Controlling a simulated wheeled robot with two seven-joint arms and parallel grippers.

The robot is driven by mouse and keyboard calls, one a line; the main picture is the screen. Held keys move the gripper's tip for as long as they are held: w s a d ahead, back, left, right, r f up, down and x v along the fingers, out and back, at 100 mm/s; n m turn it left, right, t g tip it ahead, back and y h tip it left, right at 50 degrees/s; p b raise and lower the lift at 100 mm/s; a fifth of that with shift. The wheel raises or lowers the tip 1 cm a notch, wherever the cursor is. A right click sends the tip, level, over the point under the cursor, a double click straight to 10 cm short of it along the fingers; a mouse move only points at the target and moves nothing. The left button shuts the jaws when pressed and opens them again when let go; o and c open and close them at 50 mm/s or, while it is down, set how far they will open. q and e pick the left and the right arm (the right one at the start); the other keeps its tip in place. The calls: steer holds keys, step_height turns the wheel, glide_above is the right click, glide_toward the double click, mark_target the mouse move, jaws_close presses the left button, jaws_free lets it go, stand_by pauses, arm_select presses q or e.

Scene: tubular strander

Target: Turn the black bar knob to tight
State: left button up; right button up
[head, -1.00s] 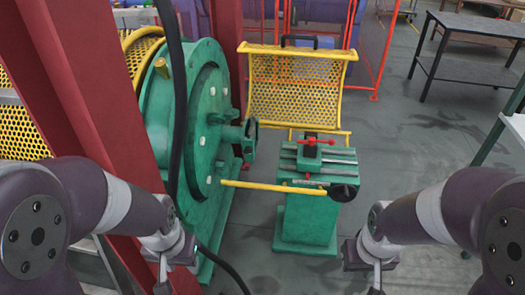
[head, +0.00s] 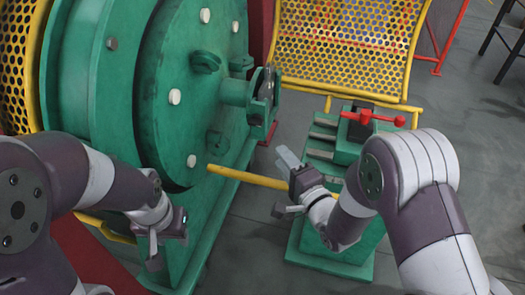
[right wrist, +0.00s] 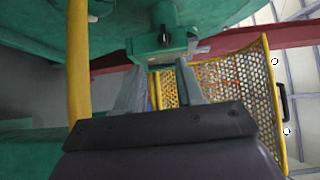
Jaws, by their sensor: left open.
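The green drum (head: 190,80) carries a bracket (head: 238,93) sticking out on its right side, with a dark upright part (head: 268,85) at its end. In the right wrist view a small black knob (right wrist: 164,36) shows on a green block (right wrist: 160,50); I take it for the black bar knob, but its setting is too small to read. My right gripper (head: 288,160) is below the bracket's end, apart from it. In the right wrist view its two fingers (right wrist: 160,90) stand apart, empty, pointing towards the block. My left gripper (head: 153,245) is open and empty, low before the drum.
A yellow bar (head: 245,178) runs from the drum behind my right gripper. The green stand (head: 320,250) with a red handle (head: 366,117) is beyond my right arm. A yellow mesh guard (head: 345,45) stands behind.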

mark_target(258, 126)
steer(key=x, duration=0.4)
steer(key=b+x, duration=0.1)
steer(key=x, duration=0.3)
steer(key=r+b+x, duration=0.1)
steer(key=x, duration=0.3)
steer(key=shift+w+a, duration=0.15)
steer(key=shift+w, duration=0.05)
steer(key=shift+c, duration=0.3)
jaws_close()
